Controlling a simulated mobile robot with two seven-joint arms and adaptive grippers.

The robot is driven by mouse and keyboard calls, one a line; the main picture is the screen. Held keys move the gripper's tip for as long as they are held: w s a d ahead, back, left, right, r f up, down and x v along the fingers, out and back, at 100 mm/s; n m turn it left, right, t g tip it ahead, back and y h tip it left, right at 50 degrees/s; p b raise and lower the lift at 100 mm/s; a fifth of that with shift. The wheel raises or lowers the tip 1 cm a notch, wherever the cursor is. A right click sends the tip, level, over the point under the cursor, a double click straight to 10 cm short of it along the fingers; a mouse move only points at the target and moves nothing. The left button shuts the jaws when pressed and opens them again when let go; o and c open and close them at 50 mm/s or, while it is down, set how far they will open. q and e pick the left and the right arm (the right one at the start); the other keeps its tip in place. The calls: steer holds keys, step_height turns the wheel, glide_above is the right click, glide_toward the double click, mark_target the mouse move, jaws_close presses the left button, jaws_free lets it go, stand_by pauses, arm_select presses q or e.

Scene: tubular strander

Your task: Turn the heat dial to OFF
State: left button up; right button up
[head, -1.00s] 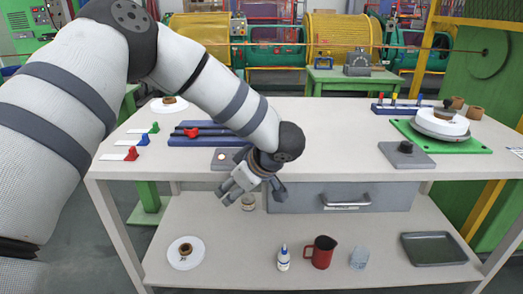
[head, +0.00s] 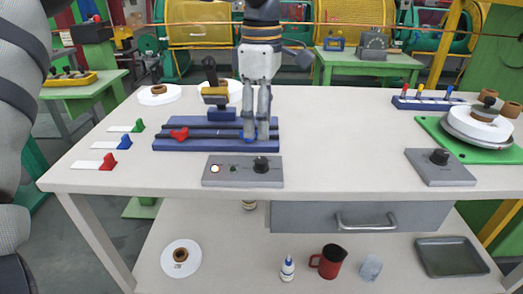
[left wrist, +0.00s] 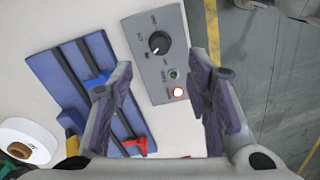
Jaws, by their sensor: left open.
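A black round dial (head: 261,164) stands on a grey control panel (head: 230,178) at the table's front edge. The left wrist view shows the dial (left wrist: 159,43) with a white pointer mark and small lettering around it, too small to read surely. A lit lamp (left wrist: 178,92) and a dark green button (left wrist: 173,74) share the panel. My left gripper (head: 256,137) points down, open and empty, just behind the panel over the blue fixture's front edge. In the left wrist view its fingers (left wrist: 160,82) are spread wide, with the dial beyond their tips. My right gripper is out of view.
A blue railed fixture (head: 190,143) with a red lever (head: 179,134) lies behind the panel. A second grey box with a black knob (head: 440,157) sits at the right, near a green base with a white disc (head: 478,125). The table's middle is clear.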

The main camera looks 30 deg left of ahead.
mark_target(261, 160)
arm_select(q)
step_height(261, 160, down, 9)
steer(key=shift+f, duration=0.1)
jaws_close()
